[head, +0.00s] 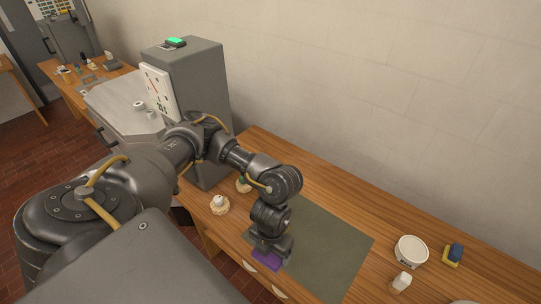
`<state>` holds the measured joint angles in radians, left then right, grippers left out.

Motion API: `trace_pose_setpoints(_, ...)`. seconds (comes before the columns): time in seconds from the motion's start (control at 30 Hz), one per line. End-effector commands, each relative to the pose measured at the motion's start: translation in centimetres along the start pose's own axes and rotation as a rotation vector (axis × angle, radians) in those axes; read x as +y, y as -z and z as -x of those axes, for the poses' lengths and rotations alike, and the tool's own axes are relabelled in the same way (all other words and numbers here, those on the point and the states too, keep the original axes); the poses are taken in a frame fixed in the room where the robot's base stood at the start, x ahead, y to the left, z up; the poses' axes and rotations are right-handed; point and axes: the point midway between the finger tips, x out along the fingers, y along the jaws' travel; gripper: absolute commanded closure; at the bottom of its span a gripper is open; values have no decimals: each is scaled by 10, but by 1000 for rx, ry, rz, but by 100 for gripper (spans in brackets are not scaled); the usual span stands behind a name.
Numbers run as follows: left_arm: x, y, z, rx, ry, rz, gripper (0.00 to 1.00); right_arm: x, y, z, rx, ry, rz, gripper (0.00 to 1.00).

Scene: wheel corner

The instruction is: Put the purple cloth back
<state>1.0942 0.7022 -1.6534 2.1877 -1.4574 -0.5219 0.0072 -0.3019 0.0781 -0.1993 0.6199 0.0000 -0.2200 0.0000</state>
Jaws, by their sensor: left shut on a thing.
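The purple cloth (266,262) lies low under my left gripper (272,252), at the front left part of a grey-green mat (332,244) on the wooden bench. My left gripper points down and is shut on the cloth. The gripper and wrist hide part of the cloth, and I cannot tell whether it touches the mat. My right gripper is not in view.
A white tub (411,251), a white bottle (402,281) and a blue and yellow block (454,254) stand to the right of the mat. Small items on pale round bases (219,205) stand left of it. A grey cabinet (204,90) rises behind.

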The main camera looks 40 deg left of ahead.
Motion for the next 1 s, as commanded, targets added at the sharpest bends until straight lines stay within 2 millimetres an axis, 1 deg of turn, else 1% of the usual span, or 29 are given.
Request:
trace_pose_setpoints(0.17,0,-1,-1,0,0,-1,52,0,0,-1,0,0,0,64)
trace_pose_setpoints(0.27,5,-8,-5,0,-1,3,52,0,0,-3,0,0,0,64)
trace_pose_setpoints(0.37,18,-22,-15,1,-3,9,52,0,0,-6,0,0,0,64)
trace_pose_setpoints(0.6,54,-73,-44,2,-2,9,52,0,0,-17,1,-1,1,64)
trace_pose_setpoints(0.7,62,-85,-65,5,0,6,52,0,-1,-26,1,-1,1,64)
trace_pose_setpoints(0.8,69,-96,-78,3,0,2,52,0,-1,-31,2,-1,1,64)
trace_pose_setpoints(0.9,73,-102,-85,2,0,0,52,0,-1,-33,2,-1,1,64)
trace_pose_setpoints(1.0,74,-106,-87,0,1,-3,52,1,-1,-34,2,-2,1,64)
